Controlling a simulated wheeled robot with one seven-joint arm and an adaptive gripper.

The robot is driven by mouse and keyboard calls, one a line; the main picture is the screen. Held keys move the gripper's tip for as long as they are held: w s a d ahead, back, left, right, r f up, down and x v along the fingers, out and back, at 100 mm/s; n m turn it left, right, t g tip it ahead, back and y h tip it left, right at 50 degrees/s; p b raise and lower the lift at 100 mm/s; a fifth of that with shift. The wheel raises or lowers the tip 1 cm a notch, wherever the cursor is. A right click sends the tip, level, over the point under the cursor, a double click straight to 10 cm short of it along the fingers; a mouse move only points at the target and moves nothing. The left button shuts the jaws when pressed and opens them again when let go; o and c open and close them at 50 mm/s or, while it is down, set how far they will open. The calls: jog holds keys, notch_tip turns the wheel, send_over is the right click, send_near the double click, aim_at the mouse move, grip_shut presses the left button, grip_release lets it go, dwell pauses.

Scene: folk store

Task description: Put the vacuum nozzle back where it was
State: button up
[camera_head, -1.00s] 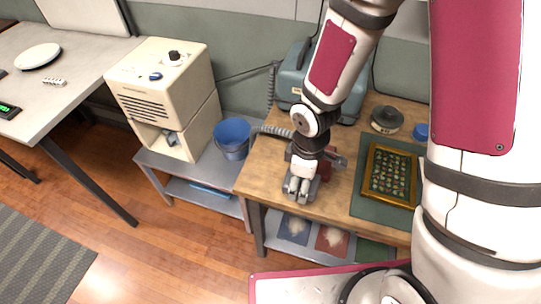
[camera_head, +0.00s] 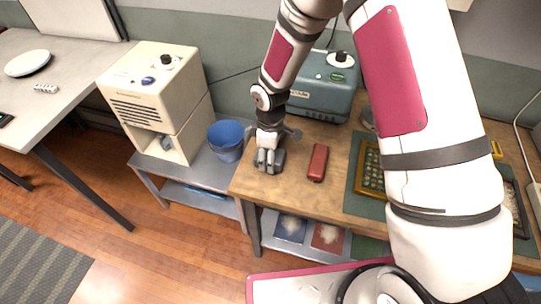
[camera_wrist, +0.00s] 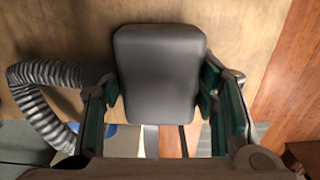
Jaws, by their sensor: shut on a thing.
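The vacuum nozzle (camera_wrist: 160,75) is a dark grey rounded block in the wrist view, between my gripper's green-lined fingers. A ribbed grey hose (camera_wrist: 40,95) curves in from the left behind the left finger; where it joins the nozzle is hidden. My gripper (camera_head: 268,163) is shut on the nozzle, pointing down over the left end of the wooden table (camera_head: 290,190). I cannot tell whether the nozzle touches the tabletop. The teal machine (camera_head: 325,100) stands at the back of the table, partly hidden by my arm.
A red block (camera_head: 318,162) lies just right of my gripper. A framed panel (camera_head: 371,170) lies on a green mat (camera_head: 351,203) farther right. A blue bucket (camera_head: 226,140) and a cream machine (camera_head: 150,85) stand on the lower bench to the left. The table's front left is bare.

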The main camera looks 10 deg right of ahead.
jog(key=shift+f, duration=0.35)
jog(key=o, duration=1.4)
jog(key=shift+o, duration=0.2)
jog(key=shift+r, duration=0.1)
notch_tip(320, 180, up, 12)
jog(key=shift+r, duration=0.25)
jog(key=s+d+r+m+t, duration=0.1)
jog(key=s+d+r+m, duration=0.15)
jog(key=r, duration=0.35)
jog(key=s+d+r+m+t+h, duration=0.1)
jog(key=s+d+r+m, duration=0.1)
jog(key=s+d+r, duration=0.3)
jog(key=s+d+r+m+t, duration=0.1)
jog(key=d+r+m, duration=0.1)
jog(key=r, duration=0.5)
jog(key=s+d+r+m+t, duration=0.1)
jog(key=s+d+r+m, duration=0.1)
jog(key=s, duration=0.5)
jog(key=s+d+r+m+t+y, duration=0.1)
jog(key=s+d+r+m, duration=0.1)
jog(key=s+r+m, duration=0.3)
jog(key=shift+s+d, duration=0.3)
jog(key=shift+s, duration=0.85)
